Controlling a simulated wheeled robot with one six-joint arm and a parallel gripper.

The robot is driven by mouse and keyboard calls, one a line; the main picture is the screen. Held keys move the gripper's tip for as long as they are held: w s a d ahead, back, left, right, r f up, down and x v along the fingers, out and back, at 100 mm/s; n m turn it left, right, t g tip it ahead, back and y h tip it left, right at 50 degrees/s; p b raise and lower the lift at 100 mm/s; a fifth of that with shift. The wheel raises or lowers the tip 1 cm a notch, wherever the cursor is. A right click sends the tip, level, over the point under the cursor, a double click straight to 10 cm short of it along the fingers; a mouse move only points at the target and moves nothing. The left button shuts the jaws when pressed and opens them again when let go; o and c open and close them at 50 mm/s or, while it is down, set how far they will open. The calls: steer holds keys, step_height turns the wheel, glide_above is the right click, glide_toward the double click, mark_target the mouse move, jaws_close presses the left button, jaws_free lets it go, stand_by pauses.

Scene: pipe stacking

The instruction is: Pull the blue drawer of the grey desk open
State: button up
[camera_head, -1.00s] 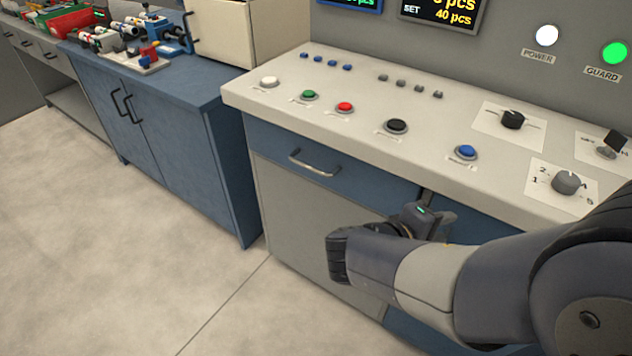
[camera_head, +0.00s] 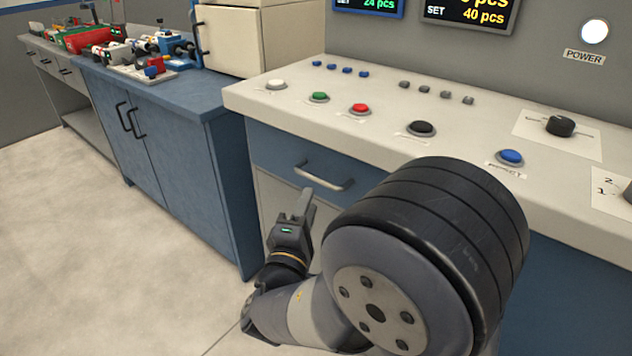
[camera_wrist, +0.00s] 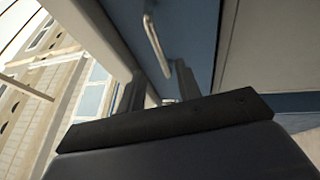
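The blue drawer (camera_head: 285,150) is in the front of the grey desk (camera_head: 245,98), under its light top, and looks shut. Its silver bar handle (camera_head: 323,180) runs across the drawer front. My gripper (camera_head: 302,203) is just in front of and below the handle in the head view, fingers pointing up toward it. In the wrist view, the handle (camera_wrist: 156,45) lies ahead, between the lines of my two separated fingers (camera_wrist: 158,88). The gripper is open and empty, and no contact with the handle shows. My arm hides the right part of the drawer front.
Several buttons and knobs, such as a red button (camera_head: 360,108) and a blue button (camera_head: 511,157), sit on the desk top. A blue cabinet (camera_head: 170,140) stands to the left. The floor (camera_head: 80,250) in front is clear.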

mark_target(318, 180)
steer(key=x, duration=0.7)
steer(key=shift+w+d+b, duration=0.1)
steer(key=shift+w+b, duration=0.2)
jaws_close()
